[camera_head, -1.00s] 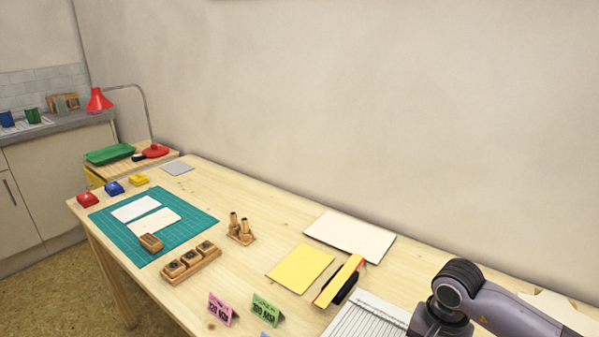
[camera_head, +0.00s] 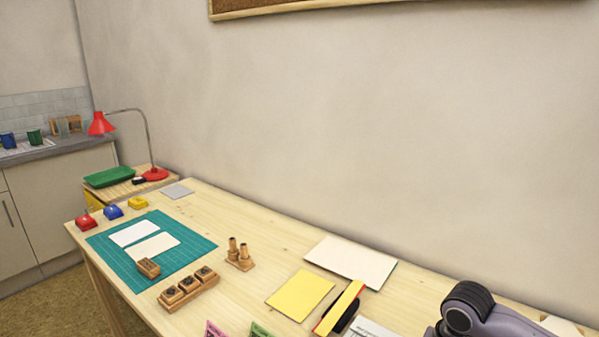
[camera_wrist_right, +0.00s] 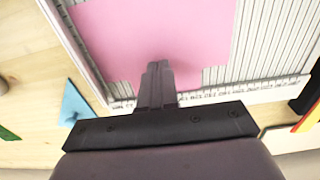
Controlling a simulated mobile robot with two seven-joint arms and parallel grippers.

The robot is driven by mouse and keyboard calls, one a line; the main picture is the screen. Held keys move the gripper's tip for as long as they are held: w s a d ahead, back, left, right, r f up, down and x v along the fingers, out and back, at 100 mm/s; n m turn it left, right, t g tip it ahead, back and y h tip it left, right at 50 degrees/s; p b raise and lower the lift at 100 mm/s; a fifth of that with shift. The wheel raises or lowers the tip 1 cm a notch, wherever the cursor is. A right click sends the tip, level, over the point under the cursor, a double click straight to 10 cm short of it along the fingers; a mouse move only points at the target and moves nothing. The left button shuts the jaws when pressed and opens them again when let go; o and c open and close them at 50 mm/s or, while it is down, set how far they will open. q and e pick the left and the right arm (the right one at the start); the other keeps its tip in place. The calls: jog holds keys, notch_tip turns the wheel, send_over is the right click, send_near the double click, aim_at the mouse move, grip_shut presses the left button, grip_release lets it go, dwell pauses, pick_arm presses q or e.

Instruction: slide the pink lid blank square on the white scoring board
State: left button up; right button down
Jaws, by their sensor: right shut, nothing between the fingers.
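The pink lid blank (camera_wrist_right: 150,35) lies on the white scoring board (camera_wrist_right: 270,45) in the right wrist view. Ribbed board surface shows to its right and along its left edge, and its lower edge lies near the board's printed ruler strip. My right gripper (camera_wrist_right: 156,68) is shut and empty, its fingertips over the lower part of the pink blank. I cannot tell whether they touch it. In the head view only a corner of the scoring board (camera_head: 368,328) shows beside my right arm, and the pink blank is out of frame. My left gripper is not in view.
A yellow sheet (camera_head: 300,294), a red-and-yellow item with a black part (camera_head: 340,308) and a white sheet (camera_head: 350,261) lie left of the board. A blue tent card (camera_wrist_right: 75,103) stands near the board's edge. A green mat (camera_head: 190,235) lies farther left.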

notch_tip(320, 180, up, 6)
jog(key=p, duration=0.3)
jog(key=shift+r, duration=0.15)
jog(key=shift+s+a, duration=0.1)
dwell(0.3)
